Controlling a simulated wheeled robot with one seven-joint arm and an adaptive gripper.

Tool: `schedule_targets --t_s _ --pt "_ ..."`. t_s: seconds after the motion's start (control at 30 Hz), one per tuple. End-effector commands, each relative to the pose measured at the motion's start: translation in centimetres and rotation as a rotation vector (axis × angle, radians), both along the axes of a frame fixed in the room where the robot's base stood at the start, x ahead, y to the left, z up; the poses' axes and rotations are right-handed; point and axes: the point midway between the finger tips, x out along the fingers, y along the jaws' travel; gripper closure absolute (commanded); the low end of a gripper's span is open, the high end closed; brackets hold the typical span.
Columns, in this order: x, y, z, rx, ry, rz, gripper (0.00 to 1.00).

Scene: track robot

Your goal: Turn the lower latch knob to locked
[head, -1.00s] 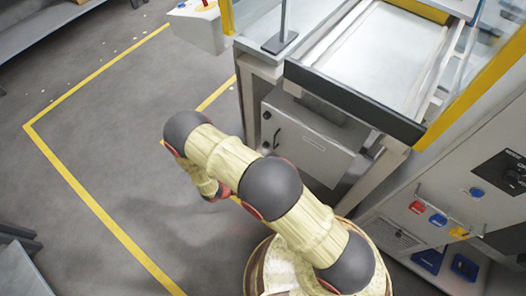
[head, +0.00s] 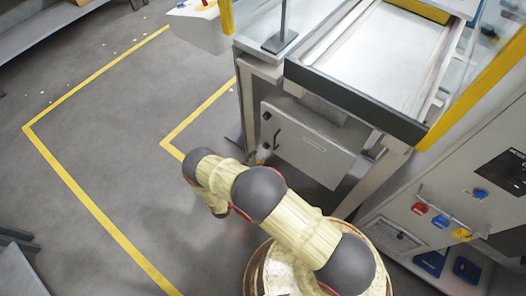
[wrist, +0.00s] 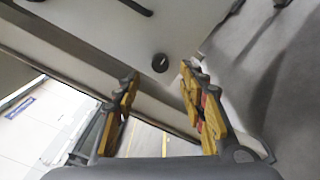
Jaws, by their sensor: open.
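A grey cabinet door (head: 318,146) sits under the machine, with a dark upper knob (head: 266,116) and a black handle (head: 277,139) near its left edge. A round black knob (wrist: 160,62) with a small pale mark shows in the wrist view, near the panel's edge. It appears to be the lower latch knob. In the head view, my arm and gripper obscure that area. My gripper (wrist: 159,76) is open, with its yellow-padded fingers apart. The knob appears ahead of the gap between the fingertips, with nothing held. I cannot tell the exact distance.
A machine leg (head: 247,115) stands just left of the cabinet, close to my gripper. Another leg (head: 372,178) stands right of it. A control panel with coloured tags (head: 440,221) is farther right. The floor to the left is open inside yellow lines.

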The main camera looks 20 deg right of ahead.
Motion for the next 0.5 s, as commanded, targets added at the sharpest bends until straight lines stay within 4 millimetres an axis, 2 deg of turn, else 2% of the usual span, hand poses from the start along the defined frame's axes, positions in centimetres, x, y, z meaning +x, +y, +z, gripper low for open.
schedule_targets --t_s 0.23,0.5 --pt "2.5 -3.1 -0.2 -0.001 0.002 -0.005 0.59" --pt "3.9 -4.6 -0.1 -0.001 0.003 -0.002 0.59"
